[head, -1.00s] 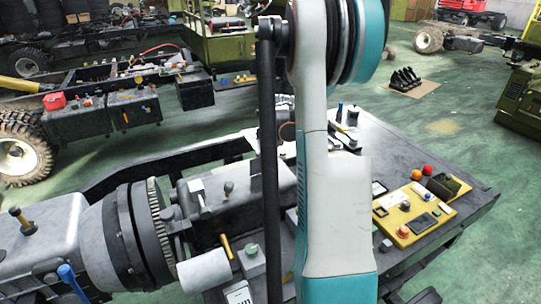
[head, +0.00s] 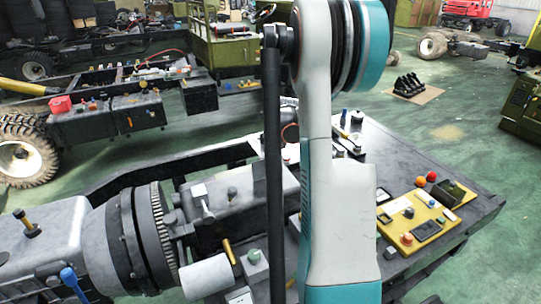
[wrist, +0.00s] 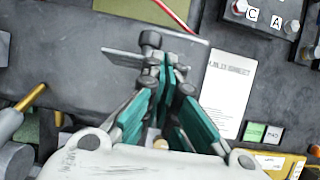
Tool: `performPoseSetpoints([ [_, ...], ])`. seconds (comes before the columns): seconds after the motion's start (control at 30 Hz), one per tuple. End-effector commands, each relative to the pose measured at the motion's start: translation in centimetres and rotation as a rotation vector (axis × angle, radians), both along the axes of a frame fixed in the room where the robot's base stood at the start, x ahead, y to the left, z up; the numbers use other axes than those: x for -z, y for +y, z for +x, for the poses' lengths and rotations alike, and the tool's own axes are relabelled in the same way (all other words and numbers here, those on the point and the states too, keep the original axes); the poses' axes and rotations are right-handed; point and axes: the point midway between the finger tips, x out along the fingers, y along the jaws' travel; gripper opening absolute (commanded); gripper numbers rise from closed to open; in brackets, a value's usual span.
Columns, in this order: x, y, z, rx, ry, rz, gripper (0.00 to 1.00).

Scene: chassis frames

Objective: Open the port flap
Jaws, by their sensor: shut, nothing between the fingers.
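In the wrist view a thin grey plate (wrist: 190,48), which looks like the port flap, lies over the dark grey housing (wrist: 55,60). A dark round knob (wrist: 151,39) stands at the plate, just beyond my fingertips. My gripper (wrist: 160,78) has teal-padded fingers that come together close to the knob and plate. It is shut and holds nothing. I cannot tell whether the fingertips touch the plate, and they hide part of it. In the head view my arm hides the gripper, and I cannot make out the flap with certainty.
A white printed label (wrist: 228,92) lies right of the plate. A yellow control panel (head: 418,215) with buttons sits on the dark bench (head: 470,195). A toothed ring (head: 160,235) and a white cylinder (head: 207,277) stand left of my arm. Open green floor lies beyond the bench.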

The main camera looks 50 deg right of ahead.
Motion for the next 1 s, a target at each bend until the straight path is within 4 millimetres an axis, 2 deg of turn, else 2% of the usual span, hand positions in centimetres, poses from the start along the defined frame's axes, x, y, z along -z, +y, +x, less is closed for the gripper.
performPoseSetpoints([
  [0.53, -8.5, 1.7, -3.7, 0.001, 0.001, 0.001, 0.0],
  [0.73, -9.9, 2.0, -4.2, 0.0, 0.001, 0.0, 0.0],
  [1.0, -10.1, 2.1, -4.3, 0.0, 0.0, 0.0, 0.0],
])
